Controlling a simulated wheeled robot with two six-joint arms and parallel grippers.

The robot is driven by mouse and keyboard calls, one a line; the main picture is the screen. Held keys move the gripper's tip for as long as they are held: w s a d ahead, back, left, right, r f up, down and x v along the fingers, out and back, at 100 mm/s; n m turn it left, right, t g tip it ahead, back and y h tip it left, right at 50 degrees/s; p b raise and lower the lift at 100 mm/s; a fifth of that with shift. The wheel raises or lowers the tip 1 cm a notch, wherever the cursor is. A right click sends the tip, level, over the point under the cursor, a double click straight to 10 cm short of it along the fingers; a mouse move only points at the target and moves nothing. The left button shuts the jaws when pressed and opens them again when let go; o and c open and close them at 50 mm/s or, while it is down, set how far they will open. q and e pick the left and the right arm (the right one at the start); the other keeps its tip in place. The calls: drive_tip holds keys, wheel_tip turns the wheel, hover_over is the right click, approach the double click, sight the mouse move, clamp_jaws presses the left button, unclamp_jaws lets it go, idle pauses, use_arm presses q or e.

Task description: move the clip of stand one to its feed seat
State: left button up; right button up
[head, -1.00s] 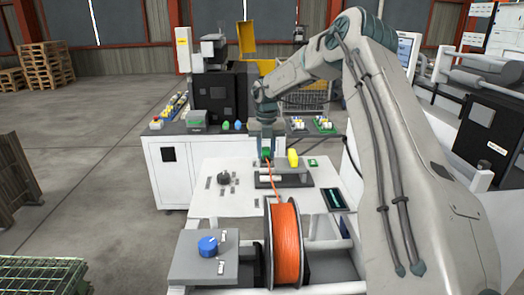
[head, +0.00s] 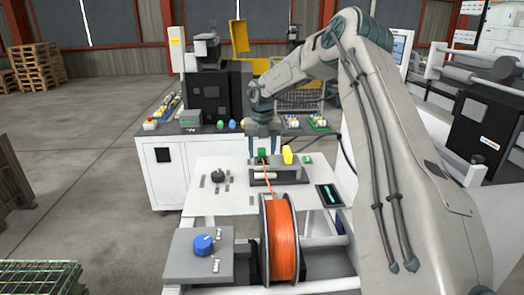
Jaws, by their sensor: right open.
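The clip of the stand seems to be the small green piece (head: 262,153) at the upper end of an orange strand (head: 271,180). The strand runs up from an orange spool (head: 283,240) at the front of the white stand table (head: 225,202). My right gripper (head: 263,148) points down, open, right at the green piece, its fingertips too small to make out clearly. I cannot tell whether they touch it. The feed seat is not clearly identifiable. My left gripper is not in view.
A grey box with a blue knob (head: 204,244) stands left of the spool. A black dial (head: 218,175) and a dark display panel (head: 329,195) are on the table. A white cabinet (head: 170,180) stands behind.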

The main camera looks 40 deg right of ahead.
drive_tip(key=shift+r, duration=0.25)
wheel_tip(320, 180, up, 9)
drive_tip(key=b, duration=0.4)
drive_tip(key=shift+r+b, duration=0.35)
drive_tip(key=shift+r, duration=0.25)
